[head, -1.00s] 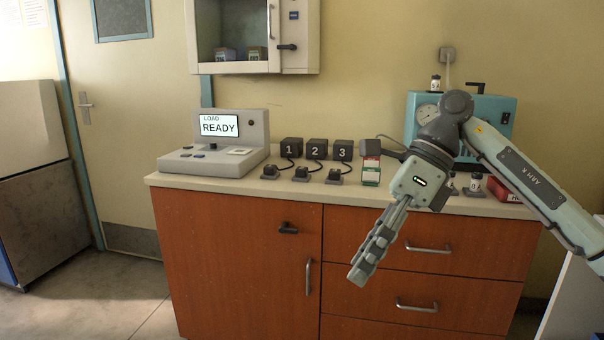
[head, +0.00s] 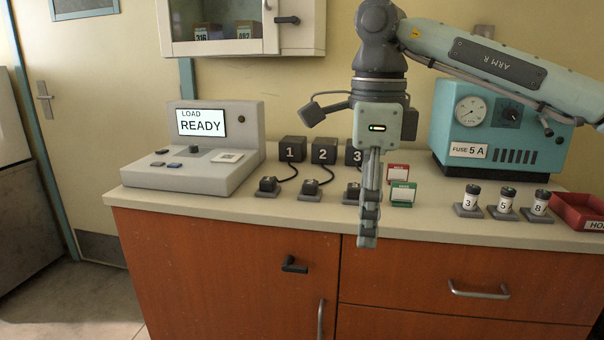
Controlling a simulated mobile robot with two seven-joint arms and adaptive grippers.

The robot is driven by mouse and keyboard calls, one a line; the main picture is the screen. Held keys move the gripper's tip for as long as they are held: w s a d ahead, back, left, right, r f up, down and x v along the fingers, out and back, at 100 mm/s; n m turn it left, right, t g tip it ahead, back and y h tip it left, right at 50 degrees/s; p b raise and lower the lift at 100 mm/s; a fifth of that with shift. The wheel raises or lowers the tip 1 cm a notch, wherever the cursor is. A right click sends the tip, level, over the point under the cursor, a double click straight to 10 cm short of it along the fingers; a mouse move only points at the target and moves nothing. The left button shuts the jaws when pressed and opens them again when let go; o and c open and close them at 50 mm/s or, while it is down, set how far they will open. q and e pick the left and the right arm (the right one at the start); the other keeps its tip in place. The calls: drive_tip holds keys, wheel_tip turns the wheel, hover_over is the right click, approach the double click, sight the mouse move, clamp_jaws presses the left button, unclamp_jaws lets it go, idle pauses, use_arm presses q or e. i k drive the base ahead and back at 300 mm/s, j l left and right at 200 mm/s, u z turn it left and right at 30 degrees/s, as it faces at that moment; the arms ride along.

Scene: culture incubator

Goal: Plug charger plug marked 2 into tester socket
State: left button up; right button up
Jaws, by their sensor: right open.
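The black charger block marked 2 (head: 323,151) stands on the counter between blocks 1 (head: 291,150) and 3 (head: 354,152). Its cable curves down to a small dark plug (head: 310,186) on a grey base in front of it. The grey tester (head: 183,177) at the left has a screen (head: 201,123) reading LOAD READY. A pale square plate (head: 227,157) lies on its top; I cannot tell whether this is the socket. My right gripper (head: 368,242) points down, open and empty, at the counter's front edge. It partly covers block 3 and its plug. My left gripper is out of view.
Red (head: 398,173) and green (head: 403,194) boxes stand just right of my right gripper. Several numbered fuses (head: 505,204), a teal device (head: 495,135) marked FUSE 5 A and a red tray (head: 583,212) are farther right. The wall cabinet (head: 240,28) hangs above.

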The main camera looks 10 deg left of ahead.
sight(310, 187)
drive_tip(key=i+j, duration=0.35)
drive_tip(key=i, duration=0.15)
drive_tip(key=i+j, duration=0.3)
drive_tip(key=i, duration=0.25)
